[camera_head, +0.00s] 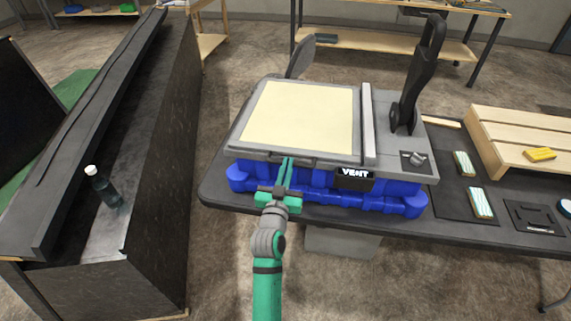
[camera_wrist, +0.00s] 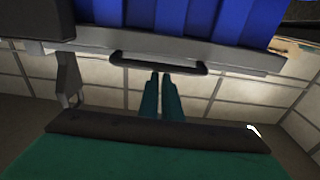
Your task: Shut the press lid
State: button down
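The press (camera_head: 330,185) stands on a dark table, with a blue ribbed base and a "VENT" label in front. Its broad grey-framed top with a cream panel (camera_head: 300,118) looks about level; I cannot tell whether it is the lid or whether a gap lies under it. A dark bar handle (camera_wrist: 158,63) runs along the front edge, and it also shows in the head view (camera_head: 292,159). My gripper (camera_head: 287,161) is at this edge. In the wrist view its two fingers (camera_wrist: 161,75) are close together, tips near the handle, with nothing visible between them.
A tall black lever (camera_head: 418,75) stands upright at the press's right. A dark round-ended piece (camera_head: 301,57) sticks up behind it. A wooden slatted crate (camera_head: 520,140) and striped blocks (camera_head: 480,202) lie right. A dark cabinet with a bottle (camera_head: 102,187) stands left.

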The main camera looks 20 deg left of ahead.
jog(key=shift+s+a+f+g, duration=0.15)
jog(key=shift+f+g, duration=0.1)
jog(key=shift+f, duration=0.6)
jog(key=shift+w+a+f+g, duration=0.15)
jog(key=shift+f+g, duration=0.1)
jog(key=shift+f, duration=0.55)
jog(key=shift+s, duration=0.1)
notch_tip(320, 180, up, 6)
jog(key=s+d+f, duration=0.2)
jog(key=s+f, duration=0.1)
jog(key=s, duration=0.6)
jog(key=shift+d+f+t, duration=0.25)
jog(key=shift+f+t, duration=0.15)
jog(key=shift+s+f, duration=0.1)
